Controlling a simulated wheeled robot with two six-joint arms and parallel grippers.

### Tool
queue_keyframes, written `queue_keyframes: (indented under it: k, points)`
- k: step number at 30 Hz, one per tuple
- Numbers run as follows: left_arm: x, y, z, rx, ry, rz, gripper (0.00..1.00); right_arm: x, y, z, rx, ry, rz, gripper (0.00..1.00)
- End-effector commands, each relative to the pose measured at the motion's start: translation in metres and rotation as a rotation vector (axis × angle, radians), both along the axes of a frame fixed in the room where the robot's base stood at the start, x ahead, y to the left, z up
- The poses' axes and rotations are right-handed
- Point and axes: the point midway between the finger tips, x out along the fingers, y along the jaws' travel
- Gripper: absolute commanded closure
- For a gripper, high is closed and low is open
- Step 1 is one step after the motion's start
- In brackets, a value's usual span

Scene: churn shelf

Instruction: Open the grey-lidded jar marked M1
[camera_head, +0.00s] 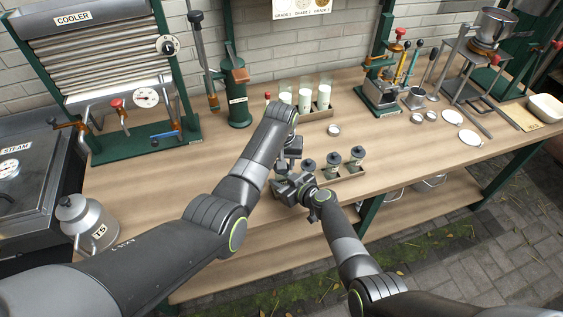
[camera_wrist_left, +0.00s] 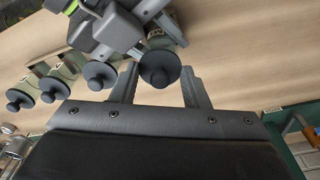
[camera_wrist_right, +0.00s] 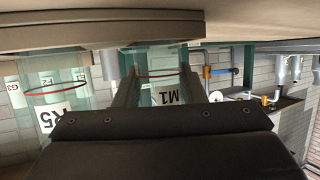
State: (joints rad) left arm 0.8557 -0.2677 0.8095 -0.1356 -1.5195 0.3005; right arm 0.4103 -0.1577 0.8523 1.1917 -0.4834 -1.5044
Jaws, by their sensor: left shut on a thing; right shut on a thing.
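The jar marked M1 (camera_wrist_right: 167,96) is greenish glass with a red line. It shows upside down in the right wrist view, between the fingers of my right gripper (camera_wrist_right: 158,85), which is shut on it. Its round grey lid (camera_wrist_left: 159,68) with a knob is between the fingers of my left gripper (camera_wrist_left: 158,85), shut on it in the left wrist view. In the head view my left gripper (camera_head: 287,158) is just above my right gripper (camera_head: 292,187), and they hide the jar. I cannot tell whether the lid is loose, or whether the jar is clear of its rack.
Several more lidded jars stand in a row beside it, one of them marked R5 (camera_wrist_right: 55,120), in a low wooden rack (camera_head: 347,175) at the table's front edge. Behind stand a rack of milk-filled glasses (camera_head: 318,114) and a small dish (camera_head: 334,130). The table's left middle (camera_head: 150,180) is clear.

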Motion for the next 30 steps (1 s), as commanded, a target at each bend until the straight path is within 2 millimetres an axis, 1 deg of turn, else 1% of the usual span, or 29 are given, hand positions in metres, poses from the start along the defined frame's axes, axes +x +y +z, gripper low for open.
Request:
queue_keyframes:
  k: [2,10,13,19,20,24,25,30]
  points:
    - [0.0,0.0,0.003,-0.001,-0.001,0.0,0.86,0.0,0.0,0.0,0.0,0.0,0.0,1.0]
    - [0.0,0.0,0.035,-0.001,-0.002,0.0,0.86,0.0,0.0,0.0,0.0,0.0,0.0,1.0]
    - [0.0,0.0,0.039,0.0,0.0,0.0,0.86,0.0,0.0,0.0,0.0,0.0,0.0,1.0]
    - [0.0,0.0,0.04,0.0,0.0,0.0,0.86,0.0,0.0,0.0,-0.001,0.001,0.0,1.0]
    - [0.0,0.0,0.04,0.0,0.0,0.0,0.86,0.0,0.0,0.0,-0.001,0.001,0.0,0.59]
    - [0.0,0.0,0.04,0.0,0.0,0.0,0.86,0.0,0.0,0.0,0.0,0.0,0.0,0.41]
    - [0.0,0.0,0.04,0.0,0.0,0.0,0.86,0.0,0.0,0.0,0.0,0.0,0.0,0.38]
    - [0.0,0.0,0.04,0.0,0.0,0.0,0.86,0.0,0.0,0.0,0.0,0.0,0.0,0.38]
